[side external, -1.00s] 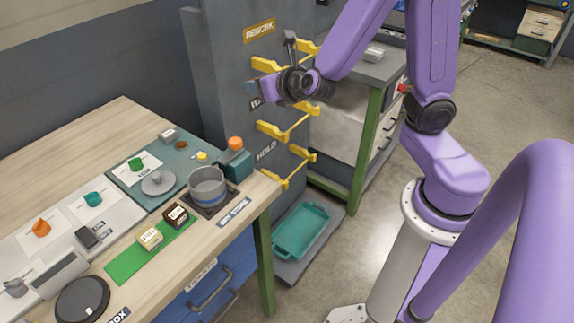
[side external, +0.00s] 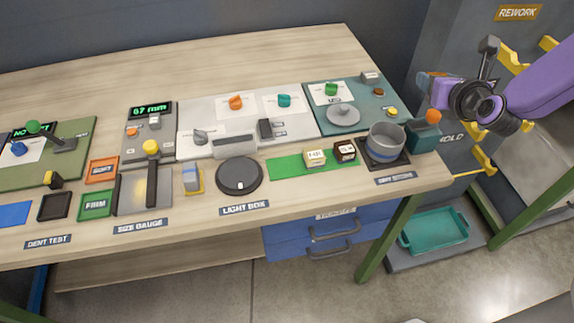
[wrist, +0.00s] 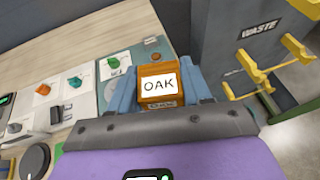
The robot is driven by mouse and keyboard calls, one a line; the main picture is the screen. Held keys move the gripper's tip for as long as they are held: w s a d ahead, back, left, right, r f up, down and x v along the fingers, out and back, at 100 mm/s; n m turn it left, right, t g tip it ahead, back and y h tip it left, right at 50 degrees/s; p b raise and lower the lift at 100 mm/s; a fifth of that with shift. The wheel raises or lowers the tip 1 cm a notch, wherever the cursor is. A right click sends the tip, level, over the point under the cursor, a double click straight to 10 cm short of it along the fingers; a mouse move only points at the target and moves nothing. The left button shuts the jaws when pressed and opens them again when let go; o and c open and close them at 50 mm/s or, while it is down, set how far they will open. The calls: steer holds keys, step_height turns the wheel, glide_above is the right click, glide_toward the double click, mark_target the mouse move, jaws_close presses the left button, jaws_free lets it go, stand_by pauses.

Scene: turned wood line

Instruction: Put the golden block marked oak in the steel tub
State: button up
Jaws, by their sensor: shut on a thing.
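The golden block marked OAK (wrist: 157,71) is between the two blue fingers of my gripper (wrist: 160,88) in the wrist view, its white label facing the camera. My gripper (side external: 428,85) is shut on it. In the side external view it is in the air near the grey shelf column, above and to the right of the steel tub; the block is small and partly hidden there. The steel tub (side external: 386,143), round and grey with a blue band, stands on a dark square at the bench's right end. I cannot make it out in the wrist view.
A teal box with an orange knob (side external: 425,132) stands right of the tub. Two small labelled blocks, one pale (side external: 315,158) and one dark (side external: 345,150), are to its left. Yellow shelf brackets (side external: 482,160) jut from the column. A teal tray (side external: 433,232) lies low down.

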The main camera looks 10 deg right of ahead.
steer(key=s+a+f, duration=0.1)
steer(key=s+a, duration=0.1)
steer(key=a, duration=0.5)
steer(key=s+a+f+n+y, duration=0.1)
steer(key=s+a+f, duration=0.1)
steer(key=a, duration=0.5)
steer(key=s+a+f, duration=0.2)
steer(key=s+a, duration=0.2)
steer(key=a, duration=0.3)
steer(key=shift+s+a+f+n+y, duration=0.15)
steer(key=shift+a+f+n+y, duration=0.15)
steer(key=shift+a+y, duration=0.1)
steer(key=shift+r, duration=0.1)
glide_above(282, 167)
steer(key=f, duration=0.5)
steer(key=s+f, duration=0.1)
steer(key=f, duration=0.2)
steer(key=shift+d+f, duration=0.3)
steer(key=shift+d, duration=0.1)
steer(key=f, duration=0.2)
steer(key=w+f, duration=0.1)
steer(key=shift+a, duration=0.4)
steer(key=shift+f, duration=0.55)
steer(key=shift+f, duration=0.2)
